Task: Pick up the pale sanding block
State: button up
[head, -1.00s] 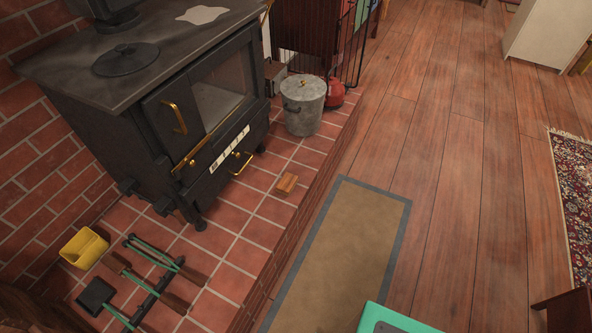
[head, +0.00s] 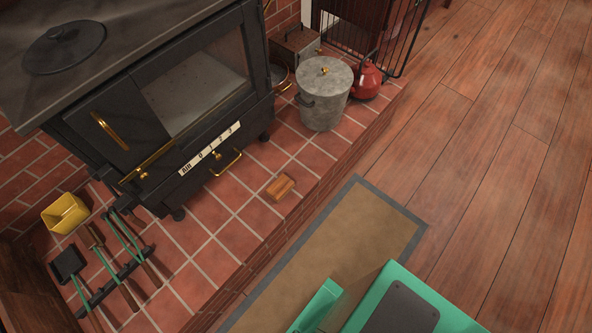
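A small tan-orange block (head: 280,187) lies flat on the red brick-tile hearth (head: 236,232), in front of the black stove and near the hearth's edge. It looks like the sanding block, though it is more wood-brown than pale. Nothing covers it. My gripper is not in the head view. Green parts of my own body show at the bottom right, apart from the block.
The black stove (head: 150,110) stands behind the block. A grey lidded bucket (head: 324,98) and a red kettle (head: 368,80) stand farther back. Fire tools (head: 110,255) and a yellow container (head: 66,213) lie left. A brown mat (head: 325,245) covers floor beside the raised hearth.

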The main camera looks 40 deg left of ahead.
aim_at(278, 190)
jog(key=i, duration=0.85)
jog(key=u, duration=2.4)
